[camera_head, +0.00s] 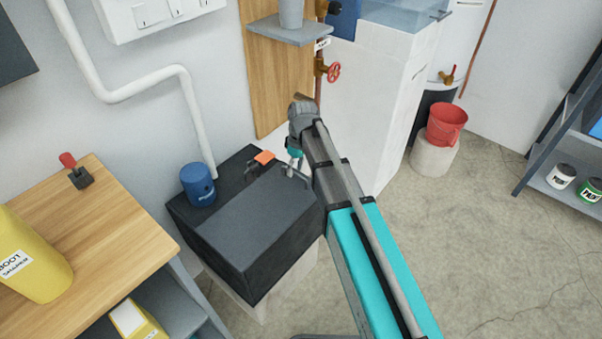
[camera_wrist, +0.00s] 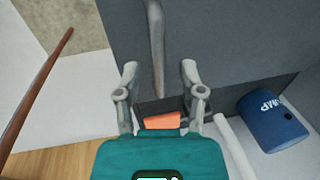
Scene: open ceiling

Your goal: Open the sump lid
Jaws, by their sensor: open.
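The sump is a dark box (camera_head: 228,254) with a grey lid (camera_head: 250,222) lying flat and closed on top. A grey bar handle (camera_head: 296,178) stands on the lid near my gripper; it also shows in the wrist view (camera_wrist: 156,45). My gripper (camera_wrist: 159,70) is open, with its two grey fingers pointing toward the lid and the handle bar between them in the picture. I cannot tell whether the fingers touch it. An orange block (camera_head: 264,157) sits at the box's back edge, and shows below the fingers in the wrist view (camera_wrist: 161,120).
A blue pump (camera_head: 198,185) stands on the box's back left, under a white pipe (camera_head: 190,110). A wooden bench (camera_head: 110,210) is at left. A white block wall (camera_head: 365,110) with a red valve (camera_head: 333,72) stands behind.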

